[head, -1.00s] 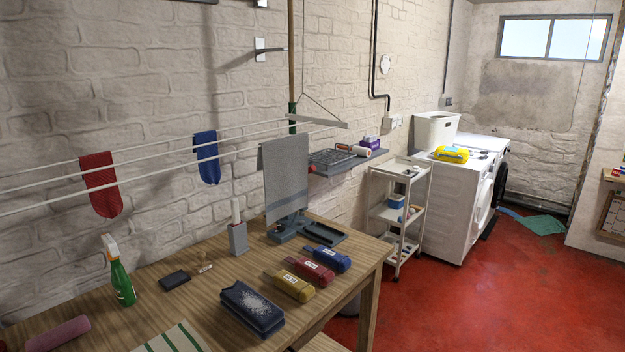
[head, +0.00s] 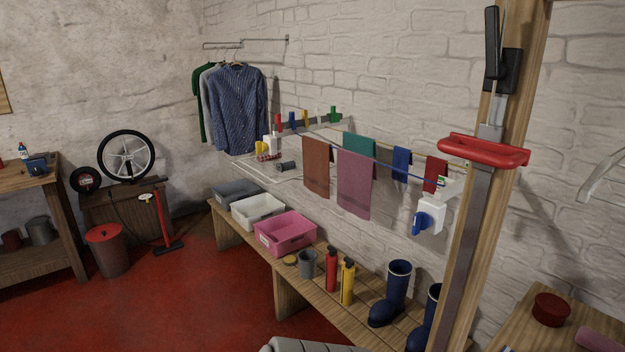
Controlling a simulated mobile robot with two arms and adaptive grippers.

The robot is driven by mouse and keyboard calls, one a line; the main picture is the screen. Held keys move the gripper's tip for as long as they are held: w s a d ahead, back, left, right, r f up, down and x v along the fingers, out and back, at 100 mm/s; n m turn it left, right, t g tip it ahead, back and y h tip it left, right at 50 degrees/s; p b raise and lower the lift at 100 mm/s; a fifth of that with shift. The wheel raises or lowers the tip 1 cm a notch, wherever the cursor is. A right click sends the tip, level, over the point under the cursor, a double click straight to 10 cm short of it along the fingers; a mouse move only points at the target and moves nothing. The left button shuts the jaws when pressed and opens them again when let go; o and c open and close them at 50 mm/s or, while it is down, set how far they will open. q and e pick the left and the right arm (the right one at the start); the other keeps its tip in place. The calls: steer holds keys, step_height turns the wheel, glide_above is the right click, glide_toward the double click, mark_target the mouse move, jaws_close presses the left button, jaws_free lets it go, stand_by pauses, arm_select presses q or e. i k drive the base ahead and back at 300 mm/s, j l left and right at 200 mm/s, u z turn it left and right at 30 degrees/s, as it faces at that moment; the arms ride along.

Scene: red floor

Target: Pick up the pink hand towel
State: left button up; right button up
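A pink hand towel (head: 355,187) hangs over the rails of the wall drying rack, near the middle of the head view. It hangs flat and its front face is clear. A rust-brown towel (head: 316,168) hangs to its left. A teal cloth (head: 360,145) hangs behind it, partly hidden. Smaller blue (head: 401,164) and red (head: 434,172) cloths hang to its right. Neither of my grippers is in view.
A wooden bench (head: 297,283) below the rack carries bins, including a pink bin (head: 285,235), bottles and blue boots (head: 393,293). A wooden post (head: 478,225) with a red handle stands at right. Red floor (head: 200,310) is open at left.

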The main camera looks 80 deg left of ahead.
mark_target(357, 172)
steer(key=u, duration=2.5)
steer(key=z, duration=2.15)
steer(key=u, duration=2.15)
steer(key=i+j, duration=0.15)
steer(key=j, duration=0.25)
steer(key=i+j+z, duration=0.1)
steer(key=j, duration=0.3)
steer(key=i+j, duration=0.15)
steer(key=j, duration=0.25)
steer(key=i+j, duration=0.15)
steer(key=j, duration=0.25)
steer(key=i+j+z, duration=0.1)
steer(key=j, duration=0.3)
steer(key=i+j, duration=0.15)
steer(key=j, duration=0.3)
steer(key=i+j+z, duration=0.1)
steer(key=j, duration=0.3)
